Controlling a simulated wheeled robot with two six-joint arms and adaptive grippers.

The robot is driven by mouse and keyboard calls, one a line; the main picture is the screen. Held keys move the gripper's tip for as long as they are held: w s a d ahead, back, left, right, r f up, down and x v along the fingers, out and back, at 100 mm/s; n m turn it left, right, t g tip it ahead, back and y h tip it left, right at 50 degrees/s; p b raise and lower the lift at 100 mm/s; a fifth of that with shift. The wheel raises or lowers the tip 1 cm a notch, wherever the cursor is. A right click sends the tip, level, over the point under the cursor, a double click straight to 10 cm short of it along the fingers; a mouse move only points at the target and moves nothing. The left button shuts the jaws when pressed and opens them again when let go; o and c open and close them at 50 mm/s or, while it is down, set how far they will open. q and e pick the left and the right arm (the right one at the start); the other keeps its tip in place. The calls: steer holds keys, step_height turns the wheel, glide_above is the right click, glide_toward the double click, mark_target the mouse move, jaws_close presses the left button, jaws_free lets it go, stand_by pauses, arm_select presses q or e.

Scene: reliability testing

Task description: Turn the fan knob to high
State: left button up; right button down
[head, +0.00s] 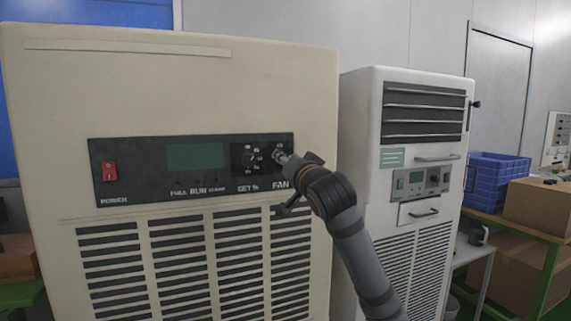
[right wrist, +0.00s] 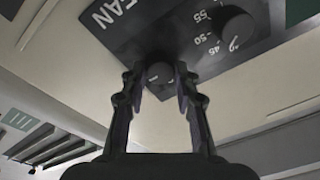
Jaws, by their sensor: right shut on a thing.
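The fan knob (right wrist: 160,74) is a small dark knob on the black control panel (head: 130,180), by the word FAN. In the right wrist view it sits between the two fingers of my right gripper (right wrist: 160,88), which is shut on it. In the head view my right gripper (head: 284,158) reaches the panel's right end from the lower right, and its fingers largely hide the knob. The knob's exact setting cannot be read. My left gripper is not in view.
A second dark knob (head: 250,158), marked SET, is just left of the fan knob; it also shows in the right wrist view (right wrist: 235,24). A red power switch (head: 109,170) and a green display (head: 195,156) are further left. A white cabinet (head: 363,150) stands close on the right.

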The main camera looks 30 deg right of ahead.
stand_by(0.3)
steer(key=c, duration=1)
jaws_free()
steer(key=v, duration=0.7)
steer(key=shift+s, duration=0.25)
